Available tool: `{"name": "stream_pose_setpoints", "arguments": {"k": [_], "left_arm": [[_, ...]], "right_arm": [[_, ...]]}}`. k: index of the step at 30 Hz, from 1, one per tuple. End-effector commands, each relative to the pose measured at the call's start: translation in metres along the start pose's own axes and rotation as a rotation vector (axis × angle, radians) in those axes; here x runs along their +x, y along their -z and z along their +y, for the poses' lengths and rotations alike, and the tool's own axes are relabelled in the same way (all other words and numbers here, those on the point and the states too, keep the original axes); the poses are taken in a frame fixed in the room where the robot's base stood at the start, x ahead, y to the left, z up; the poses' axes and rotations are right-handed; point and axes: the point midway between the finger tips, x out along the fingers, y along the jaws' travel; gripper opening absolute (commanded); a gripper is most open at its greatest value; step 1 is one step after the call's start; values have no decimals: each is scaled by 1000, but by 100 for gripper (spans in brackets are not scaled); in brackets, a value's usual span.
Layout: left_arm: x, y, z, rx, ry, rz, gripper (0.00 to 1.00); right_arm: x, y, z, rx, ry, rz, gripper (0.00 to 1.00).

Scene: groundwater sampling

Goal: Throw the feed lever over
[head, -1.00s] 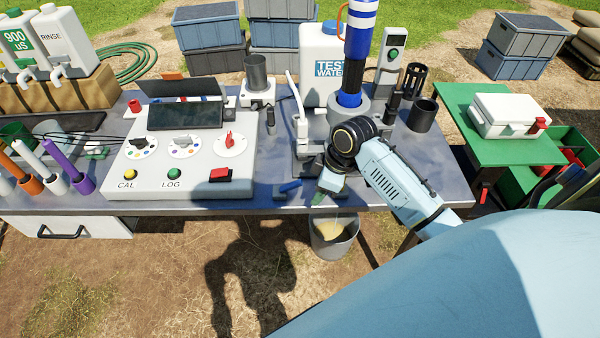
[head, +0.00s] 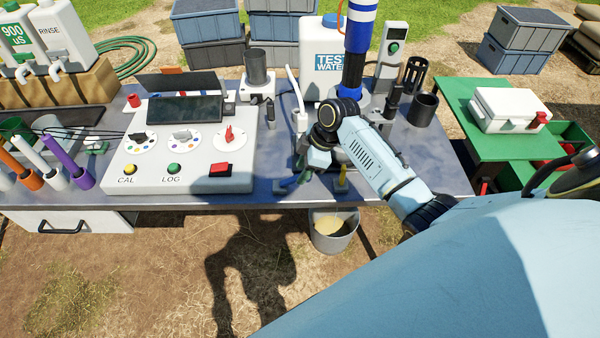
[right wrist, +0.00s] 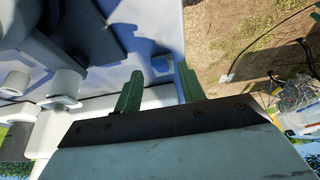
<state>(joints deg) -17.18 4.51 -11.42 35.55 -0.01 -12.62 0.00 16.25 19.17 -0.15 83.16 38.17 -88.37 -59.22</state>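Two small levers stand at the front edge of the bench (head: 430,165): one with a blue handle (head: 288,182) and one with a yellow handle (head: 342,178). I cannot tell from any label which is the feed lever. My right gripper (head: 303,178) points down at the front edge, just right of the blue handle and left of the yellow one. In the right wrist view the green fingers of the right gripper (right wrist: 158,80) are apart, with nothing seen held. A small blue part (right wrist: 161,65) shows beyond the fingertips. My left gripper is out of view.
A control box (head: 190,180) with dials and buttons stands left of the gripper. A blue-and-white column (head: 359,35) stands behind it. A bucket (head: 335,240) with yellowish liquid is below the front edge. A green side table (head: 465,90) is right.

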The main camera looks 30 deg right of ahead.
Motion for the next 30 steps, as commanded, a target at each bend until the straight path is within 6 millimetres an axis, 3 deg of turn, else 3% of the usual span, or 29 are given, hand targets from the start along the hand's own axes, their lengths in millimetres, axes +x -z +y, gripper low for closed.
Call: {"name": "stream_pose_setpoints", "arguments": {"k": [6, 16, 25, 30], "left_arm": [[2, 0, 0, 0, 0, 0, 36], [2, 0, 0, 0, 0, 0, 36], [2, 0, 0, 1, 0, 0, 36], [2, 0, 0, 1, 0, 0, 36]], "right_arm": [[21, 0, 0, 0, -1, 1, 40], [23, 0, 0, 0, -1, 0, 39], [23, 0, 0, 0, -1, 0, 0], [23, 0, 0, 0, -1, 0, 0]]}}
